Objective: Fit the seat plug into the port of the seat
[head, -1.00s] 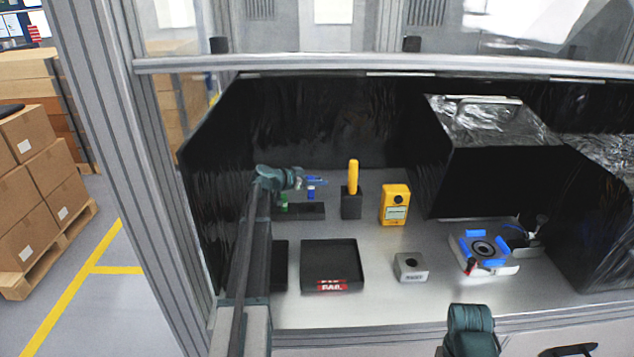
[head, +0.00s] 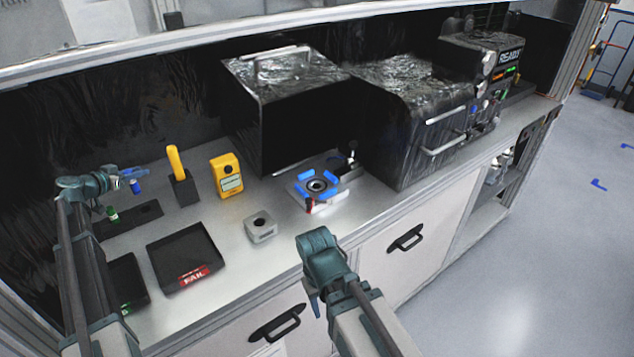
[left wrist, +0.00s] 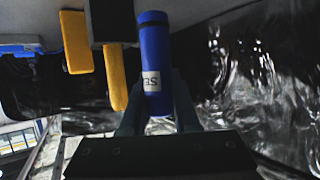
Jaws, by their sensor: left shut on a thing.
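The blue seat plug (left wrist: 155,60) stands upright between the fingers of my left gripper (left wrist: 158,105) in the left wrist view; its white label is partly readable. In the head view the left gripper (head: 134,174) is shut on the plug (head: 135,187) above the black rack (head: 140,218). A round fixture (head: 318,185) with blue pads and a dark central ring sits well to the right. A grey block (head: 261,227) with a round hole stands nearer the front; I cannot tell which one is the seat. My right gripper (head: 316,303) hangs at the front edge, its jaws unclear.
A green piece (head: 112,214) stands at the rack. A black tray marked FAIL (head: 187,258), a yellow-handled tool in a black holder (head: 184,190) and a yellow device (head: 228,176) stand between the plug and fixture. Black-covered machines (head: 410,120) rise behind. Bench around the block is clear.

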